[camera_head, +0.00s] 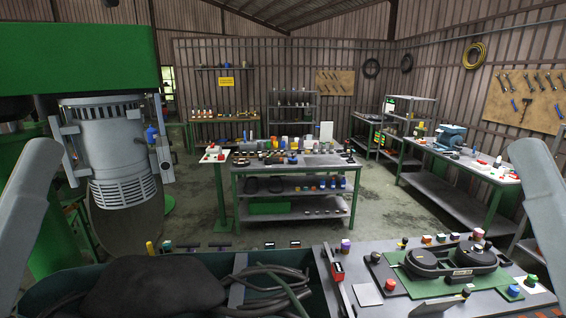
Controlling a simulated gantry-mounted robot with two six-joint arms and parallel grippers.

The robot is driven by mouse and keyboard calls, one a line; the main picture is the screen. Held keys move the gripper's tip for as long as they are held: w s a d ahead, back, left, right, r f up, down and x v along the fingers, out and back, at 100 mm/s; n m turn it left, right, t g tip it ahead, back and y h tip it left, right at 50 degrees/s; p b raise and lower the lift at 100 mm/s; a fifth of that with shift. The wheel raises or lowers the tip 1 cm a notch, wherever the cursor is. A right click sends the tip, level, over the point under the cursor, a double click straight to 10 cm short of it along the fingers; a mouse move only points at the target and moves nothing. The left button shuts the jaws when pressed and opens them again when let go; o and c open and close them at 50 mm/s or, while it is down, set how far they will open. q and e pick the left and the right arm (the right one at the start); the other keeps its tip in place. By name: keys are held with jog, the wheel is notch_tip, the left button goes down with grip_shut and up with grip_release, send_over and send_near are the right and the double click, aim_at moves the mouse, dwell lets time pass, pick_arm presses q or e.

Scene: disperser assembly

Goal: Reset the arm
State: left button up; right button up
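My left arm (30,190) shows as a pale grey link at the left edge, running up from the lower left corner. My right arm (545,190) shows as a similar grey link at the right edge. The two links stand nearly mirror-like and far apart. Neither gripper is in the picture, so their state and anything in them is hidden.
A workbench (367,296) in front bears a black twin-round device (452,262) on a green plate. A bin (60,290) with black hoses is at lower left. A green machine with a grey motor (112,150) stands left.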

pick_arm(q)
notch_tip(320, 180, up, 17)
jog(key=p, duration=1.2)
jog(key=shift+f+p, duration=0.15)
jog(key=shift+p, duration=0.25)
pick_arm(e)
notch_tip(320, 180, up, 17)
jog(key=shift+f, duration=0.15)
